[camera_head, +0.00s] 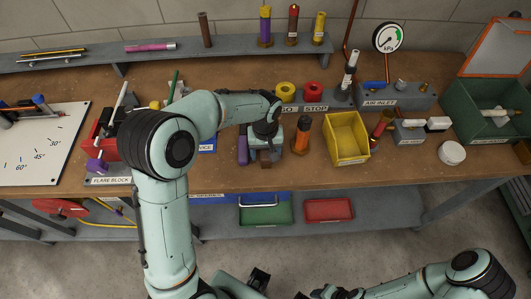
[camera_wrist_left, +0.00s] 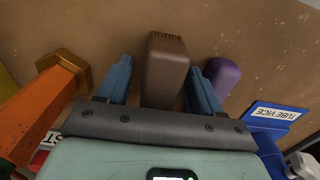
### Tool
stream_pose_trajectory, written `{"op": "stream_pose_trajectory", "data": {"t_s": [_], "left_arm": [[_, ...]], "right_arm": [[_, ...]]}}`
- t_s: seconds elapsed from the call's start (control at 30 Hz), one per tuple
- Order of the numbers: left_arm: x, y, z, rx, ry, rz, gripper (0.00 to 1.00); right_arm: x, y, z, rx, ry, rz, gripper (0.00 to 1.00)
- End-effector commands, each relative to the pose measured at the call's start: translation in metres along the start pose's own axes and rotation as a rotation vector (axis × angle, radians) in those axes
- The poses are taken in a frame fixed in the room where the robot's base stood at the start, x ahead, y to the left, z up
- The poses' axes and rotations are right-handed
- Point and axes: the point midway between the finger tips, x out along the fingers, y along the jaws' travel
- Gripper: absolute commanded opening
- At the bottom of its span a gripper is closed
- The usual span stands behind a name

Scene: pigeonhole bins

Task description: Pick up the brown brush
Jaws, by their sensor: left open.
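The brown brush (camera_wrist_left: 166,62) shows in the left wrist view as a brown block with a ridged, darker far end. It stands between the two blue fingers of my left gripper (camera_wrist_left: 162,84), which is open. Narrow gaps show beside the brush, so the fingers look apart from it. In the head view my left gripper (camera_head: 265,157) is low over the front of the bench, and only a small brown part of the brush (camera_head: 266,165) shows below it. The rest is hidden by the gripper. My right arm is at the bottom right; its jaws cannot be made out.
A purple object (camera_head: 243,150) stands close left of the gripper and an orange-handled tool (camera_head: 302,134) close right. A yellow bin (camera_head: 347,139) is further right. A blue tube vice (camera_wrist_left: 270,118) shows in the wrist view. The bench front between bin and white pot (camera_head: 451,153) is fairly clear.

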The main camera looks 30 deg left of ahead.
Motion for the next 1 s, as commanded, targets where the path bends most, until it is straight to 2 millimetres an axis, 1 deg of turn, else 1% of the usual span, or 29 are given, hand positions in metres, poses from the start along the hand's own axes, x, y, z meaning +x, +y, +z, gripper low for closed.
{"op": "stream_pose_trajectory", "data": {"t_s": [0.03,0.07,0.1,0.17,0.2,0.47,0.57,0.67,0.77,0.87,0.97,1.0], "left_arm": [[0.000,0.000,0.000,0.000,0.000,0.000,0.56],[0.000,0.000,0.000,0.000,0.000,0.000,0.46],[0.000,0.000,0.000,0.000,0.000,0.000,0.33],[0.000,0.000,0.000,0.000,0.000,0.000,0.14],[0.000,0.000,0.000,0.000,0.000,0.000,0.10],[-0.001,0.000,0.000,0.000,0.000,0.001,0.09],[-0.005,0.000,0.000,0.000,0.001,0.001,0.09],[-0.013,0.001,-0.001,0.000,0.002,0.002,0.09],[-0.028,0.001,-0.001,0.000,0.004,0.004,0.09],[-0.049,0.001,-0.001,0.000,0.005,0.005,0.09],[-0.078,0.001,-0.001,0.000,0.006,0.006,0.09],[-0.091,0.001,-0.002,-0.001,0.007,0.007,0.09]], "right_arm": [[0.000,0.000,0.000,0.000,0.000,0.000,0.43],[0.000,0.000,0.000,0.000,0.000,0.000,0.43],[0.000,0.000,0.000,0.000,0.000,0.000,0.43],[0.000,0.000,0.000,0.000,0.000,0.000,0.43],[0.000,0.000,0.000,0.000,0.000,0.000,0.43],[0.000,0.000,0.000,0.000,0.000,0.000,0.43],[-0.001,0.000,0.000,0.000,0.000,0.000,0.43],[-0.002,-0.001,-0.001,0.000,0.001,0.000,0.43],[-0.003,-0.002,-0.001,-0.001,0.002,-0.001,0.43],[-0.006,-0.003,-0.002,-0.001,0.004,-0.001,0.43],[-0.010,-0.005,-0.004,-0.002,0.006,-0.002,0.43],[-0.012,-0.006,-0.004,-0.003,0.007,-0.003,0.43]]}}
